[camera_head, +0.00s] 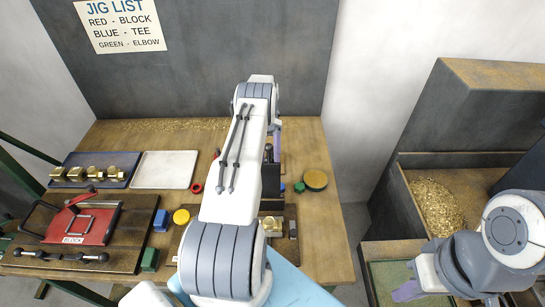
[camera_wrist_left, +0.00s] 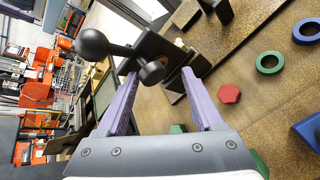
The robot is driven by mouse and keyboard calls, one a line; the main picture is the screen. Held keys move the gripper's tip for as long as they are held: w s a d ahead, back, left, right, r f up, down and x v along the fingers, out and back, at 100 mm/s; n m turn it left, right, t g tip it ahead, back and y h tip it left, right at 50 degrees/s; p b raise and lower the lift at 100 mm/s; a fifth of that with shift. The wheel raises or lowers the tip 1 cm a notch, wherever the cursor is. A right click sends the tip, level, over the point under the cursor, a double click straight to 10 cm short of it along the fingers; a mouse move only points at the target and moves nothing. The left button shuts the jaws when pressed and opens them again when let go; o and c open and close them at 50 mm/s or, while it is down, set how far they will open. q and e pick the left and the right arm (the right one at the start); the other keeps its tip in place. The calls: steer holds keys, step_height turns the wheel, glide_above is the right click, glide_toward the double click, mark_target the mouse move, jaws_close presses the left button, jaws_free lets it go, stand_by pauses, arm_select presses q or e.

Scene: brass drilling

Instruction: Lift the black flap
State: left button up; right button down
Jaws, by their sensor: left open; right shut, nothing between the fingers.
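A black part with a ball knob (camera_wrist_left: 92,43) and a black plate (camera_wrist_left: 160,45), which looks like the black flap, fills the upper middle of the left wrist view. A second round black knob (camera_wrist_left: 152,73) sits below the plate. My left gripper (camera_wrist_left: 165,90) is open, its purple fingertips on either side of the lower knob; I cannot tell whether they touch it. In the head view a black upright part (camera_head: 270,175) shows beside my left arm, which hides most of it. My left gripper (camera_head: 277,140) is mostly hidden there. My right gripper (camera_head: 408,291) is shut and empty at the lower right.
A red clamp jig (camera_head: 82,224) stands on the table's left, with a blue tray of brass parts (camera_head: 60,172) and a white tray (camera_head: 165,169) behind it. A red knob (camera_wrist_left: 229,94) and green ring (camera_wrist_left: 269,62) lie near my left gripper. A bin of brass chips (camera_head: 436,205) is at right.

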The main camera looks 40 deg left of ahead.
mark_target(270, 162)
arm_select(q)
steer(key=r+p, duration=0.1)
steer(key=r, duration=0.1)
steer(key=r+p, duration=0.2)
steer(key=shift+d+r, duration=0.2)
steer(key=shift+r, duration=0.15)
steer(key=d+r+b, duration=0.4)
steer(key=d+r, duration=0.2)
steer(key=d, duration=0.5)
steer(key=shift+w+d+r+b, duration=0.15)
steer(key=shift+b, duration=0.2)
arm_select(e)
steer(key=shift+f, duration=0.8)
